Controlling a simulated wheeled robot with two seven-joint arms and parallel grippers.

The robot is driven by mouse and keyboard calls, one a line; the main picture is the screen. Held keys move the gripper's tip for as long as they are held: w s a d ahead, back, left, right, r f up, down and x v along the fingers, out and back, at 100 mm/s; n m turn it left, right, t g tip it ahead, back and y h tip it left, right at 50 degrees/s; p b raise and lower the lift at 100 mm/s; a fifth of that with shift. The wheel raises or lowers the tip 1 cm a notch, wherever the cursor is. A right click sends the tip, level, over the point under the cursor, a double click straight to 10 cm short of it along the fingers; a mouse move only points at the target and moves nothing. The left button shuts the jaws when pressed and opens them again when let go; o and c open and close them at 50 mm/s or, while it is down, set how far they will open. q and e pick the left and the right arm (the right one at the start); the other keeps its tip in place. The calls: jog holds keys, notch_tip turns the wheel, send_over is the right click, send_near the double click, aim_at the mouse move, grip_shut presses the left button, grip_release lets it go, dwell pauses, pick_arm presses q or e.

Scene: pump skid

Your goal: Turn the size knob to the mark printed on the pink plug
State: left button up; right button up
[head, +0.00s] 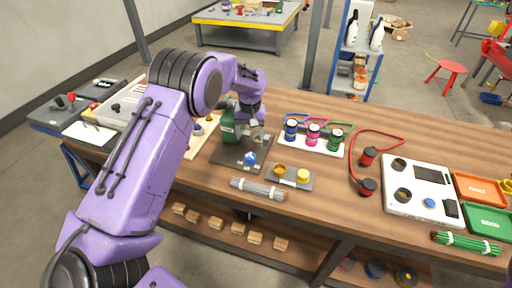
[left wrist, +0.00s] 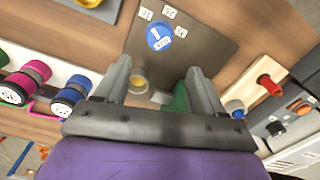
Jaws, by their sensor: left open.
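The blue size knob (head: 250,158) sits on a dark plate (head: 228,154) beside a green pump body (head: 228,128). In the left wrist view the knob (left wrist: 160,36) has a white line and small white number tags around it, one seeming to read 16 and another 25. The pink plug (head: 313,133) stands between a blue and a green one on a white rack; it also shows in the left wrist view (left wrist: 33,74), its mark not readable. My left gripper (head: 257,140) is open and empty above the plate, apart from the knob. My right gripper is not in view.
A bundle of grey rods (head: 258,189) lies at the table's front. A red cable (head: 375,133) and a white panel box (head: 421,187) are to the right.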

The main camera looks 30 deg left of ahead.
pick_arm(q)
jog(key=p, duration=0.1)
send_over(250, 155)
jog(key=f, duration=0.5)
jog(key=shift+s, duration=0.2)
jog(key=f, duration=0.2)
jog(key=f+p, duration=0.1)
jog(key=f, duration=0.1)
jog(key=shift+w+f, duration=0.1)
jog(key=shift+w, duration=0.25)
jog(key=shift+s, duration=0.1)
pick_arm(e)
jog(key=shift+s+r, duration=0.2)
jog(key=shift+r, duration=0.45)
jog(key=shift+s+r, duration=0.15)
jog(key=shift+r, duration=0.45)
pick_arm(q)
jog(key=c, duration=1.1)
